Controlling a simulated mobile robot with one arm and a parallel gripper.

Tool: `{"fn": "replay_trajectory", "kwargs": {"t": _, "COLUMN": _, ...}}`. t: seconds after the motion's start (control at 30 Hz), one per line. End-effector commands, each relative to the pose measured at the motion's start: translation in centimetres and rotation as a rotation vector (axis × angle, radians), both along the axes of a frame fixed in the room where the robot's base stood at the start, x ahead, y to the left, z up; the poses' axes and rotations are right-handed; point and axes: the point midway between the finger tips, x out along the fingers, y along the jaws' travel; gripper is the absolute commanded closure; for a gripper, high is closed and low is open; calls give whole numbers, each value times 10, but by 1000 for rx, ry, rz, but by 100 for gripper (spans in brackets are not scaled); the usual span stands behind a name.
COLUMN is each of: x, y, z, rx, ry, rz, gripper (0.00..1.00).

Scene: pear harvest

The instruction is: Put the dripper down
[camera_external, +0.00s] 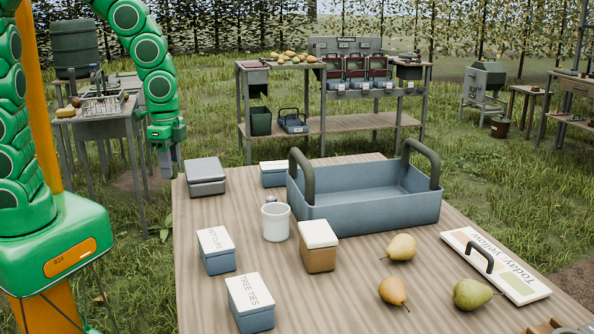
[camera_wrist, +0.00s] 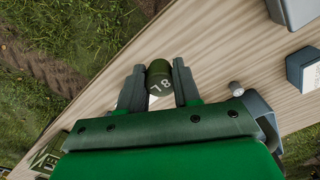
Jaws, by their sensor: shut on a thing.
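The dripper (camera_wrist: 160,80) is a small dark green cylinder marked "8 L". In the wrist view my gripper (camera_wrist: 159,88) is shut on it, with one finger on each side. In the external view my gripper (camera_external: 168,162) points down at the back left corner of the wooden table (camera_external: 230,290). The dripper cannot be made out there. In the wrist view the table's bare wood and edge lie behind the gripper. I cannot tell the exact gap between dripper and table.
A grey box (camera_external: 206,174) stands close right of my gripper. A blue tray (camera_external: 370,212) with tall handles, a white mug (camera_external: 276,222), several lidded boxes, pears (camera_external: 401,247) and a sign board (camera_external: 494,265) occupy the table. The left front strip is bare.

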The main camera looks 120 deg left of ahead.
Motion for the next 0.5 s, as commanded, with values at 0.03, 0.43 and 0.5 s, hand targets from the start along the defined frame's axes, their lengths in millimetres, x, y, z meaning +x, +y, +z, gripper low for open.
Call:
{"fn": "replay_trajectory", "kwargs": {"t": 0.03, "x": 1, "y": 1, "z": 5, "rx": 3, "ry": -2, "rz": 0, "gripper": 96}}
{"fn": "replay_trajectory", "kwargs": {"t": 0.43, "x": 15, "y": 14, "z": 25, "rx": 0, "ry": -1, "rz": 1, "gripper": 96}}
{"fn": "replay_trajectory", "kwargs": {"t": 0.5, "x": 19, "y": 18, "z": 26, "rx": 0, "ry": 0, "rz": 2, "gripper": 96}}
